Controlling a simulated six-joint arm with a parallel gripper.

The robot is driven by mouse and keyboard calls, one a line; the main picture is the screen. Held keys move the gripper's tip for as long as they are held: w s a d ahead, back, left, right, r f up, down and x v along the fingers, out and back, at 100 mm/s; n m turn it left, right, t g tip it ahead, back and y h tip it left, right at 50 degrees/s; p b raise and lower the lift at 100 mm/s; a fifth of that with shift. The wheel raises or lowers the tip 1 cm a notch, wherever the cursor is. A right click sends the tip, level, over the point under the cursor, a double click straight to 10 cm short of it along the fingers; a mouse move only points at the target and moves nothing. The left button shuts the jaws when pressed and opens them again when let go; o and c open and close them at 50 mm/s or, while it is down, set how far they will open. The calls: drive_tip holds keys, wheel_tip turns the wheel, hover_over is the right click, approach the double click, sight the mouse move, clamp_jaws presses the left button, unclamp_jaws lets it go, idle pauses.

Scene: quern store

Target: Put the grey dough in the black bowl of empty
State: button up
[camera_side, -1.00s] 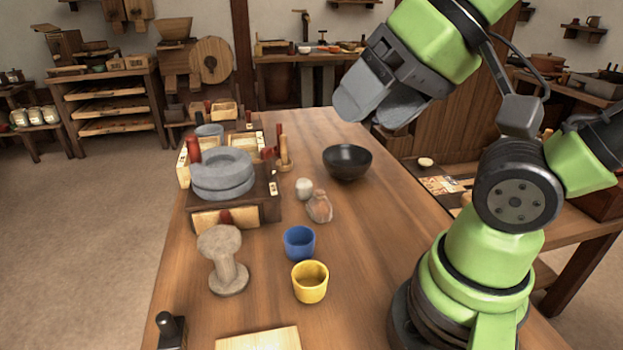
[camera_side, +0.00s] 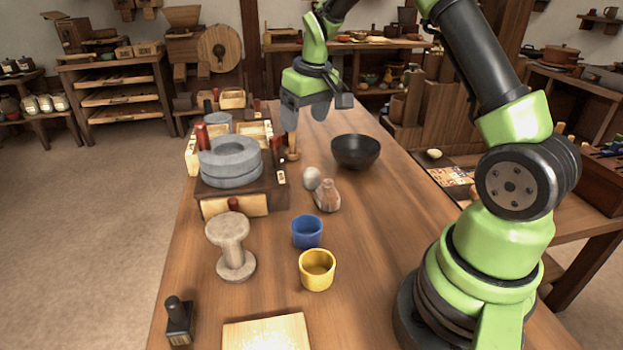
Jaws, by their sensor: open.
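The black bowl (camera_side: 355,160) stands upright on the wooden table, right of the middle. Its dark inside shows nothing in it. A small pale grey lump (camera_side: 312,178), which looks like the grey dough, lies on the table left of the bowl and nearer the camera. It sits right against or very close to a brownish jug-like piece (camera_side: 327,196). My gripper (camera_side: 305,112) is open and empty, pointing down over the far part of the table. It is beyond the lump and the bowl, beside a wooden peg-like piece (camera_side: 292,150).
A grey stone quern (camera_side: 231,165) on a wooden base stands at left. Nearer are a blue cup (camera_side: 307,232), a yellow cup (camera_side: 317,270), a pale spool-shaped stand (camera_side: 232,250), a board (camera_side: 266,333) and a black-handled tool (camera_side: 178,322). The table's right side is mostly clear.

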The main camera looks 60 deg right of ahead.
drive_tip(key=g, duration=0.1)
hover_over(312, 169)
drive_tip(key=f, duration=0.4)
drive_tip(key=a+f, duration=0.1)
drive_tip(key=f, duration=0.2)
drive_tip(key=shift+s, duration=0.4)
drive_tip(key=f, duration=0.4)
drive_tip(key=shift+w+d+f, duration=0.15)
drive_tip(key=shift+d+f, duration=0.15)
drive_tip(key=shift+f, duration=0.05)
drive_tip(key=shift+w+d+f, duration=0.1)
drive_tip(key=shift+w+f, duration=0.05)
drive_tip(key=shift+f, duration=1.35)
drive_tip(key=shift+w+d+f, duration=0.1)
drive_tip(key=shift+w+f, duration=0.05)
drive_tip(key=shift+f, duration=1.3)
drive_tip(key=c, duration=1.1)
